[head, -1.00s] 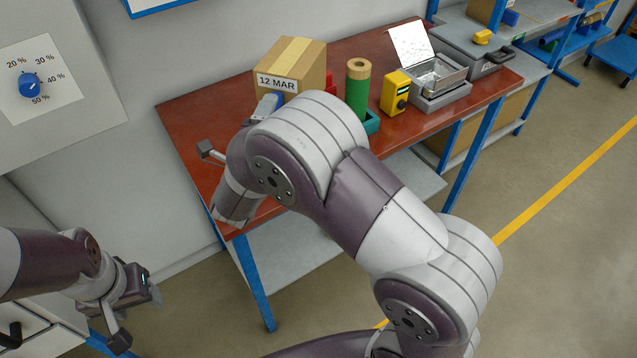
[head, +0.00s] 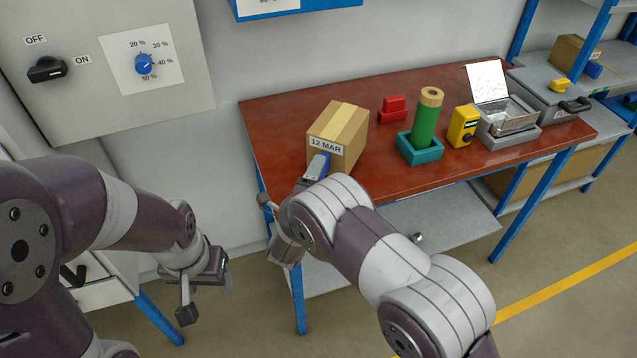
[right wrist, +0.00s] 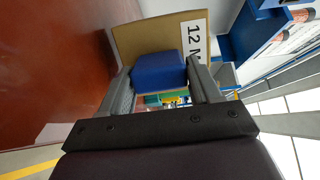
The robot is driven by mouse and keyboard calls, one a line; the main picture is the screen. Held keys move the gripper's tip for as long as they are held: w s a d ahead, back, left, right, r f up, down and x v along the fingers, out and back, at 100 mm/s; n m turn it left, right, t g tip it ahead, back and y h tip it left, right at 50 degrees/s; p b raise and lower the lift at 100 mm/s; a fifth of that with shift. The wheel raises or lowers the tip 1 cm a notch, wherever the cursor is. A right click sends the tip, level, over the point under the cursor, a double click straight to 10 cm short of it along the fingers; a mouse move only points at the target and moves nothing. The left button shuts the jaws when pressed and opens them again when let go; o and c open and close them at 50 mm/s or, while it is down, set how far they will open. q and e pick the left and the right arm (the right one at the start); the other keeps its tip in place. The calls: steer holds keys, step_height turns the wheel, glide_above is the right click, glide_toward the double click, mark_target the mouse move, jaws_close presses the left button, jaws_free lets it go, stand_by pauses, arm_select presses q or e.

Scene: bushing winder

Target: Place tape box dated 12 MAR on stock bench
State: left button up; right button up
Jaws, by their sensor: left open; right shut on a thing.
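The cardboard box labelled 12 MAR (head: 345,122) has tan tape along its top and is over the left part of the red-brown bench (head: 270,120). I cannot tell whether its base touches the bench. My right gripper (head: 316,170) is at its near side, shut on a blue block at the box's face. In the right wrist view, the blue block (right wrist: 160,70) is between the fingers, with the box (right wrist: 150,38) and part of its label behind. My left gripper (head: 220,272) is open and empty, left of the bench.
A red part (head: 392,110), a green roll in a teal holder (head: 420,150), a yellow device (head: 463,126) and an open metal box (head: 510,115) stand right of the box. A control panel (head: 100,50) is left.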

step_height(320, 180, down, 3)
steer(key=shift+r, duration=0.15)
steer(key=shift+w+f, duration=0.1)
steer(key=shift+f, duration=0.15)
steer(key=o, duration=1.2)
steer(key=shift+f, duration=0.1)
